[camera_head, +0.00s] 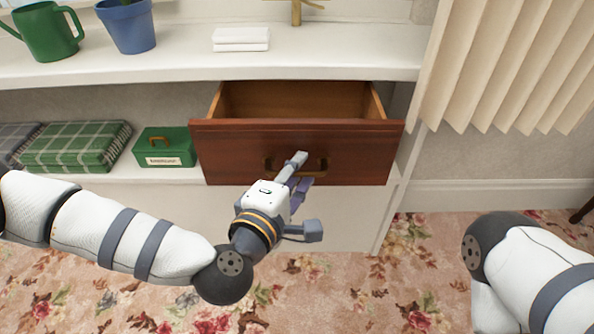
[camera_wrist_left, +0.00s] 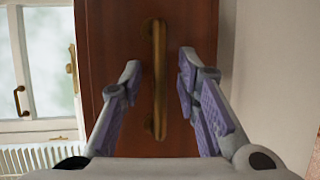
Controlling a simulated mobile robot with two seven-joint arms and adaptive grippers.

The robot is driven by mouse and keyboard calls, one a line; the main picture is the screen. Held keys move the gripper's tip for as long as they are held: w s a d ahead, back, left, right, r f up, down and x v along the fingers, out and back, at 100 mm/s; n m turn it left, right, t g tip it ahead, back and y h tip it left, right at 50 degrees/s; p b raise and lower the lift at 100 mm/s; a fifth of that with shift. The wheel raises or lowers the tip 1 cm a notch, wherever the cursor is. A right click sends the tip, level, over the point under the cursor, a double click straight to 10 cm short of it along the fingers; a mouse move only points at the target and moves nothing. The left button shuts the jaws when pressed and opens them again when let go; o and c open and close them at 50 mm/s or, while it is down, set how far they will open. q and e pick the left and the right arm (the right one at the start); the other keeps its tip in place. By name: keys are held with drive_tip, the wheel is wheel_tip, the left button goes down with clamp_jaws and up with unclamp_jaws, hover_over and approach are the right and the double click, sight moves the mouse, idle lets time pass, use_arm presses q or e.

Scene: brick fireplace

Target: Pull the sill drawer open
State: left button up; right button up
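The sill drawer (camera_head: 235,152) has a reddish-brown wooden front and stands pulled out below the white sill. Its visible inside looks empty. The brass handle (camera_head: 321,166) sits on the middle of the front, partly hidden by my left gripper (camera_head: 297,168). In the left wrist view the handle (camera_wrist_left: 158,80) runs upright between the two fingers of the left gripper (camera_wrist_left: 160,82). These fingers are spread, with a gap on both sides of the handle. My right gripper is out of view; only part of that arm shows at the lower right.
On the sill (camera_head: 350,62) are a green watering can (camera_head: 50,32), a blue pot (camera_head: 127,27) and folded white cloths (camera_head: 241,38). A green box (camera_head: 165,147) and plaid blankets (camera_head: 75,147) lie left of the drawer. Pleated blinds (camera_head: 510,60) hang at right.

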use_arm(q)
drive_tip(key=v, duration=1.2)
drive_tip(key=shift+r, duration=0.1)
